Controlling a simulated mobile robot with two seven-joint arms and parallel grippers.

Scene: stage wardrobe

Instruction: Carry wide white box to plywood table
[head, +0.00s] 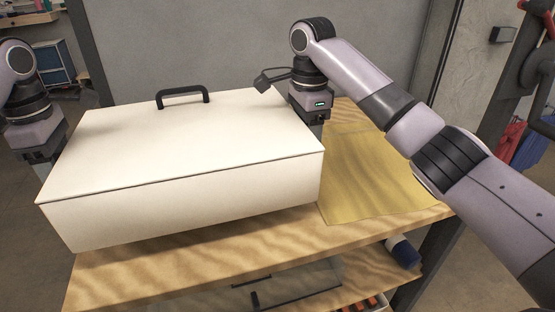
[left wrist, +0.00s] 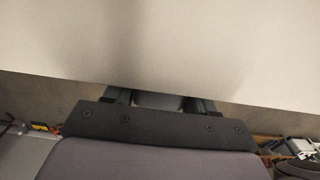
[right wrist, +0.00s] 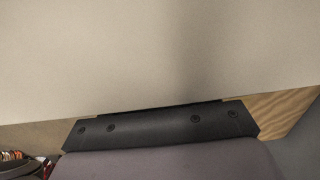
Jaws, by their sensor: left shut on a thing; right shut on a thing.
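The wide white box (head: 190,150) with a black lid handle spans the left and middle of the head view, its lid shut. It is over the wood-grained plywood table (head: 390,225), its left end past the table's left edge. I cannot tell whether its underside touches the top. My left gripper (head: 42,168) is shut on the box's left end; the box wall (left wrist: 160,45) fills the upper left wrist view. My right gripper (head: 316,130) is shut on its right end, also close in the right wrist view (right wrist: 160,60). The right fingertips are hidden.
A yellow translucent sheet (head: 375,175) lies on the table right of the box. A lower shelf holds a clear container (head: 285,283) and a blue-and-white cylinder (head: 403,252). A grey panel (head: 220,45) stands behind. Red items (head: 512,140) hang at the far right.

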